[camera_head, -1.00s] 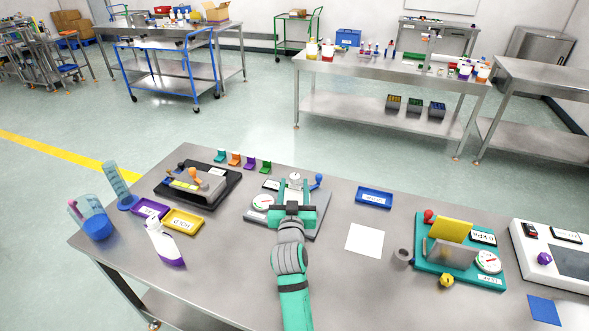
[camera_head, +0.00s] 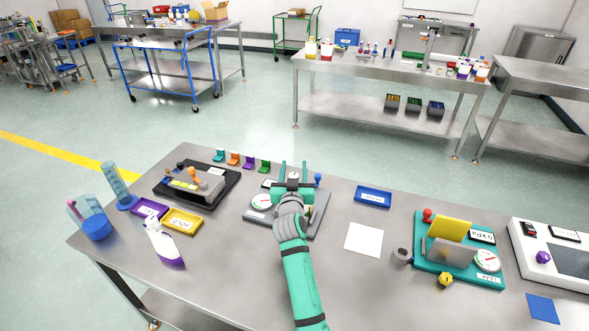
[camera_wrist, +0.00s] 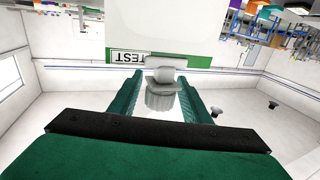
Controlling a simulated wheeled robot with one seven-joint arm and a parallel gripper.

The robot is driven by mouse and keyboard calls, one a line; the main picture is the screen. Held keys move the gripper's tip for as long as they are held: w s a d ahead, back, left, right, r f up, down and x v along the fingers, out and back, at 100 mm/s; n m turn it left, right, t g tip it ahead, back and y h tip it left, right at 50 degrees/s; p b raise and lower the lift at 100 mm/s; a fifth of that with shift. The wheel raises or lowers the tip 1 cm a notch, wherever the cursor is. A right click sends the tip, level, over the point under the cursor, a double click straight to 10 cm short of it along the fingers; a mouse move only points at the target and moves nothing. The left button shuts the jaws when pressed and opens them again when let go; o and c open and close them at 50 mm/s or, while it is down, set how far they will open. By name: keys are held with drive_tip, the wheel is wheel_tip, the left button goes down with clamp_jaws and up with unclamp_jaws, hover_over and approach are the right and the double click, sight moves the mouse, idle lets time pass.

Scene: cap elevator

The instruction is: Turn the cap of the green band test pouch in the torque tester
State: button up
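In the wrist view, the white pouch (camera_wrist: 195,25) shows with its green band (camera_wrist: 198,60) and a label reading "TEST". Its pale grey cap (camera_wrist: 160,97) sits between my two green fingers. My gripper (camera_wrist: 162,92) is open, with a visible gap on each side of the cap. In the head view, my gripper (camera_head: 293,172) is over the torque tester (camera_head: 313,222), a grey plate with a round dial (camera_head: 262,202) and a blue knob (camera_head: 318,180). My gripper and arm hide most of the tester's middle and the pouch there.
A black tray device (camera_head: 232,190) and a yellow tray (camera_head: 182,221) lie to the left, with a purple-white pouch (camera_head: 165,245). A blue tray (camera_head: 373,196) and white sheet (camera_head: 364,239) lie to the right, before a teal device (camera_head: 425,263).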

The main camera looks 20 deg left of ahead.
drive_tip(key=c, duration=0.9)
drive_tip(key=shift+c, duration=0.2)
drive_tip(key=shift+m+h, duration=0.5)
drive_tip(key=shift+h, duration=0.3)
drive_tip(key=shift+d+m+h, duration=0.25)
drive_tip(key=shift+m+h, duration=0.15)
drive_tip(key=shift+h, duration=0.2)
drive_tip(key=shift+d, duration=0.1)
drive_tip(key=o, duration=1.1)
drive_tip(key=shift+w, duration=0.1)
drive_tip(key=shift+c, duration=0.2)
